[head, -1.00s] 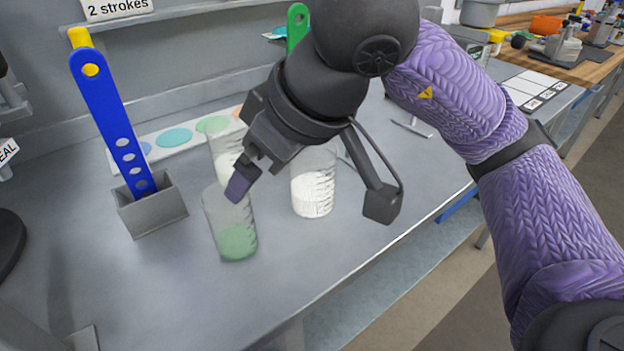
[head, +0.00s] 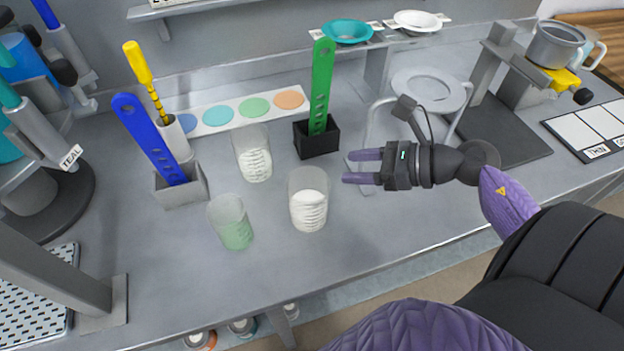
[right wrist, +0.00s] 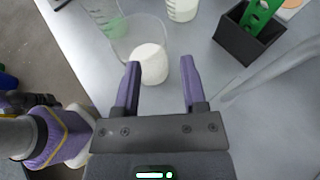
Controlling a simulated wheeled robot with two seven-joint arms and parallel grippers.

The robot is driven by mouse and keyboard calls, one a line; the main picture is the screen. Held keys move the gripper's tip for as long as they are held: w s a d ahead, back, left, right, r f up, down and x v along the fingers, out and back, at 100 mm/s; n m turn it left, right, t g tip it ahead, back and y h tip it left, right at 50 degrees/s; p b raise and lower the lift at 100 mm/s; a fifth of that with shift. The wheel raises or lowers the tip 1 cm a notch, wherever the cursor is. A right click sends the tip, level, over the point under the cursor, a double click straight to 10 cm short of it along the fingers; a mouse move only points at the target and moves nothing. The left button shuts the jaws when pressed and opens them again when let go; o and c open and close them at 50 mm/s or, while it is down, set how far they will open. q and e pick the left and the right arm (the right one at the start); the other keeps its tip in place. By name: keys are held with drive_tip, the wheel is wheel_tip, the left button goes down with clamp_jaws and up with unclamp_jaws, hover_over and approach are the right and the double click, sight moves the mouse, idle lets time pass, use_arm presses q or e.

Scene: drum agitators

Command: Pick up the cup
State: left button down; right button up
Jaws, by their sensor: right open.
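Three clear cups stand upright on the grey bench. One cup (head: 231,222) holds green contents. The front right cup (head: 308,200) holds white contents, and the back cup (head: 253,154) also holds white contents. My right gripper (head: 362,167) is open and empty, to the right of the front white cup and apart from it, its purple fingers pointing left. In the right wrist view, the white-filled cup (right wrist: 150,58) lies beyond the open fingers (right wrist: 160,75). Another white-filled cup (right wrist: 182,8) shows at the top edge. My left gripper is not in view.
A black holder (head: 317,140) with a green paddle stands behind my right gripper. A grey holder (head: 183,186) with a blue paddle stands left of the cups. A colour strip (head: 238,110) lies behind. The bench front (head: 330,255) is clear.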

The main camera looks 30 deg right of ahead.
sight(307, 169)
drive_tip(key=x, duration=0.8)
drive_tip(key=shift+d+f, duration=0.1)
drive_tip(key=shift+f, duration=0.05)
drive_tip(key=shift+s, duration=0.1)
clamp_jaws()
idle(0.9)
